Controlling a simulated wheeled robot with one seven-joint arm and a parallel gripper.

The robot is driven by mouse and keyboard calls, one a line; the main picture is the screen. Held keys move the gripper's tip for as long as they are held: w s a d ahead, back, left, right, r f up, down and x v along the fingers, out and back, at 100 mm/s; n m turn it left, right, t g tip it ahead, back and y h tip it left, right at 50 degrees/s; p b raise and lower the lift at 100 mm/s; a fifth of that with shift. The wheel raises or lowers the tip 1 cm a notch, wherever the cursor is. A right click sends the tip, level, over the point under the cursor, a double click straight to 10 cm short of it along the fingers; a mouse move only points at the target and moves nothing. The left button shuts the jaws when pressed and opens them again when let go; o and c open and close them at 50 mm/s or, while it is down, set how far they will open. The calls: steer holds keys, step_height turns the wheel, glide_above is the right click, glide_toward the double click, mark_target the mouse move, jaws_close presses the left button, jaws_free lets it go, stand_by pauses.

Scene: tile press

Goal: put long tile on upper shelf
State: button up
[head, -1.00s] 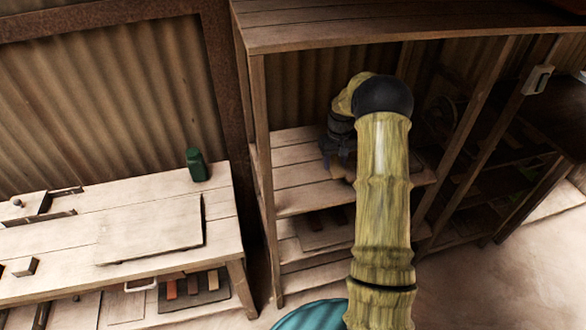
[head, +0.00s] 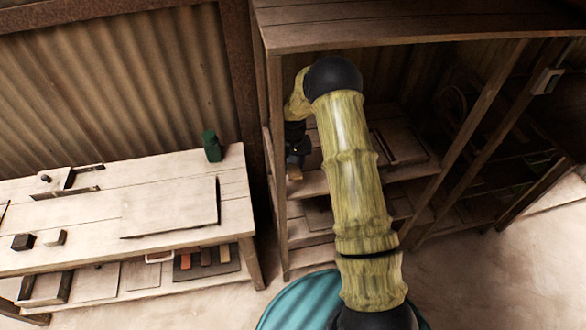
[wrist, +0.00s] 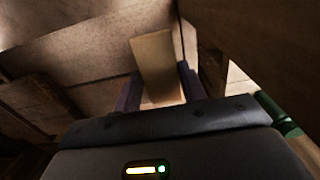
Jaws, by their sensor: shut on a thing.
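The long tile (wrist: 157,62) is a pale tan slab between my gripper's two fingers (wrist: 159,88) in the wrist view. My gripper is shut on it. In the head view my gripper (head: 297,160) hangs at the left part of the shelf unit, by the upper shelf (head: 312,184). A small tan end of the tile (head: 294,174) shows under it there. My arm hides part of the shelves. I cannot tell whether the tile touches the shelf board.
A flat panel with a dark bar (head: 405,148) lies on the shelf to the right of my arm. The unit's left front post (head: 278,200) stands close to my gripper. A teal round top (head: 290,305) is below.

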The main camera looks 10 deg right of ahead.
mark_target(293, 173)
steer(key=shift+w+d+f, duration=0.1)
steer(key=shift+d+f, duration=0.05)
steer(key=shift+f, duration=0.6)
steer(key=shift+f+p, duration=0.85)
steer(key=shift+f, duration=1.1)
steer(key=shift+f, duration=0.1)
steer(key=o, duration=1.1)
